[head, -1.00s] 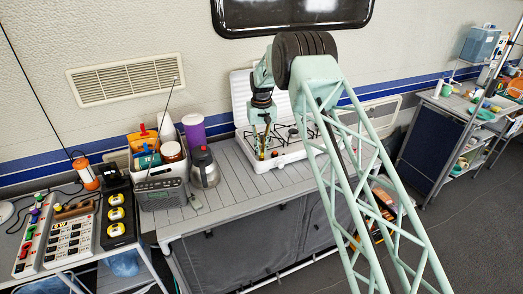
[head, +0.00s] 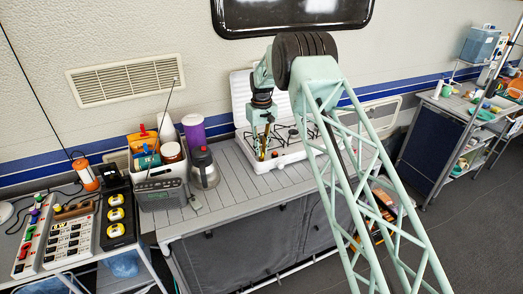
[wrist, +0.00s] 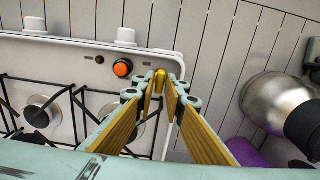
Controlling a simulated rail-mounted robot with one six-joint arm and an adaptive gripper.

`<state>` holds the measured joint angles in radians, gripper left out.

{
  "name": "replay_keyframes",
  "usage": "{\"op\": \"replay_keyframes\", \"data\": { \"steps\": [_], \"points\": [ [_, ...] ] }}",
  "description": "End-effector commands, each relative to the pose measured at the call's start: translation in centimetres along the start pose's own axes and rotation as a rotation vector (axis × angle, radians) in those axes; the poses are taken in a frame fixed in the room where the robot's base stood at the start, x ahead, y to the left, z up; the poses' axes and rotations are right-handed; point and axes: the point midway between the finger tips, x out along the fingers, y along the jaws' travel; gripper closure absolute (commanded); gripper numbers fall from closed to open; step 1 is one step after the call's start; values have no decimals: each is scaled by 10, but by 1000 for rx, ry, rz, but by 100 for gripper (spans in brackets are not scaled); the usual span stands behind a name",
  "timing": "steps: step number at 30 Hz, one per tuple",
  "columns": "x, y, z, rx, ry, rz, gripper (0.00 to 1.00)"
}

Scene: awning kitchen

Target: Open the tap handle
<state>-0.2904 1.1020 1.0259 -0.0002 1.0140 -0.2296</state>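A white gas stove (head: 290,153) stands with its lid up on the slatted table. In the wrist view its edge carries an orange-red knob (wrist: 123,68) and white fittings. In the head view my gripper (head: 263,154) is over the stove's left front corner, and the handle is too small to make out.
A metal kettle (head: 205,168) stands left of the stove; it also shows in the wrist view (wrist: 268,103). Burner grates (wrist: 42,112) lie beside the fingers. The slatted tabletop (head: 238,195) in front is mostly clear.

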Motion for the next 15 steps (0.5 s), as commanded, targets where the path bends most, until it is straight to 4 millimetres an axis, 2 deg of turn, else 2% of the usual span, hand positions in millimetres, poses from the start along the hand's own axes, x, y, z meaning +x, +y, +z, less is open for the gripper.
{"op": "replay_keyframes", "data": {
  "steps": [3, 15],
  "points": [
    [0, 0, 0, 0, 0, 0, 79],
    [-2, 0, 0, 1, 1, 0, 79]
  ]
}}
